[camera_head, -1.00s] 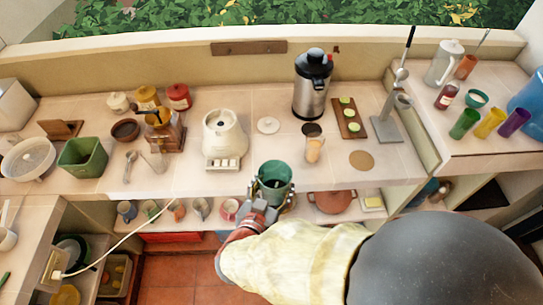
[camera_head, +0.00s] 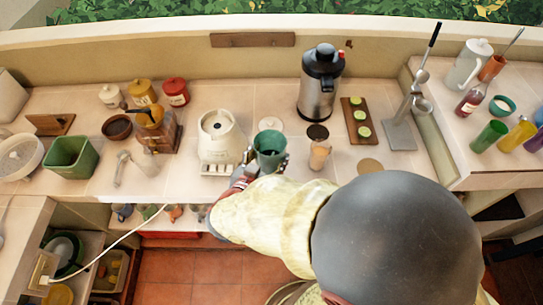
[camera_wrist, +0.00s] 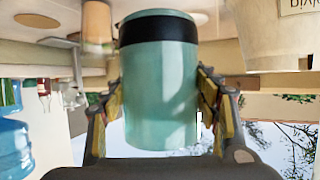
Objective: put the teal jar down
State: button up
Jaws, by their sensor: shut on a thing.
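The teal jar (camera_head: 269,154) is upright and open-topped in the head view, over the front part of the counter. My gripper (camera_head: 264,168) is shut on it from the front, partly hidden by my sleeve-covered arm. In the wrist view, which looks upside down, the jar (camera_wrist: 160,90) fills the middle with a black band at its base end. A finger of my gripper (camera_wrist: 160,100) lies on each side of it. I cannot tell whether its base touches the counter.
On the counter (camera_head: 265,95), a white appliance (camera_head: 218,140) stands close left of the jar. A tan-filled glass (camera_head: 319,155) and dark disc (camera_head: 317,132) are close right. A white lid (camera_head: 270,124) lies behind. A steel urn (camera_head: 320,85) stands farther back.

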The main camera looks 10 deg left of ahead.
aim_at(270, 152)
jog(key=w+f, duration=0.2)
jog(key=w+f+b, duration=0.1)
jog(key=w+f, duration=0.1)
jog(key=w+a+f+b, duration=0.1)
jog(key=w, duration=0.1)
jog(key=shift+f, duration=0.4)
jog(key=shift+w+f+b, duration=0.15)
jog(key=shift+f+b, duration=0.25)
jog(key=shift+f, duration=0.55)
jog(key=shift+w+f+b, duration=0.15)
jog(key=shift+f+b, duration=0.25)
jog(key=shift+f, duration=0.55)
jog(key=shift+f, duration=0.2)
jog(key=o, duration=1.6)
jog(key=shift+c, duration=0.2)
jog(key=shift+r, duration=0.1)
jog(key=shift+s+r, duration=0.15)
jog(key=p+v, duration=0.2)
jog(key=v, duration=0.9)
jog(key=shift+s+p, duration=0.35)
jog(key=shift+p, duration=0.05)
jog(key=shift+a, duration=0.1)
